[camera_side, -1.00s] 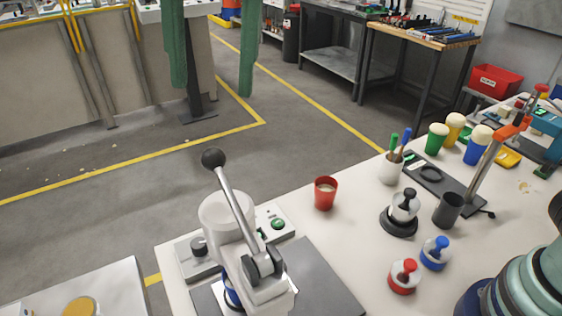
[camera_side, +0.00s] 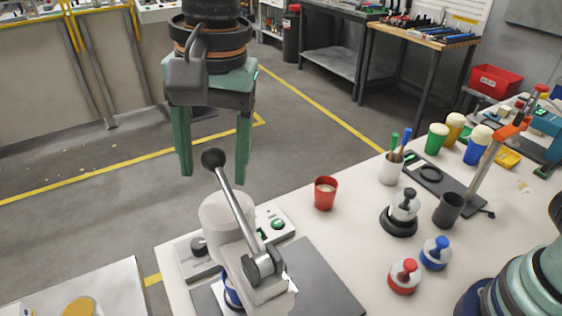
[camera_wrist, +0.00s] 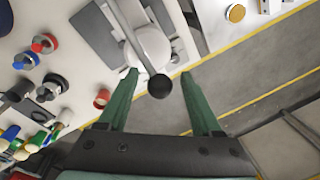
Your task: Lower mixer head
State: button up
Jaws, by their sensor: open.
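The mixer is a white machine with a rounded head (camera_side: 222,213) and a metal lever (camera_side: 233,205) ending in a black ball knob (camera_side: 213,158). The lever stands tilted up, with its pivot at the near side of the head. My gripper (camera_side: 213,179) is open and empty, pointing down, with one green finger on each side of the knob in the side view. In the wrist view the knob (camera_wrist: 159,87) appears between the fingers of my gripper (camera_wrist: 158,73), apart from both. Their distance in depth is hard to tell.
A red cup (camera_side: 325,194), a red-knobbed weight (camera_side: 404,276), a blue-knobbed weight (camera_side: 436,253) and a black-based weight (camera_side: 401,211) stand right of the mixer on the white table (camera_side: 350,240). A grey cup (camera_side: 448,209) stands farther right. The floor behind is clear.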

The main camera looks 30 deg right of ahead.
grip_shut()
dwell(1.4)
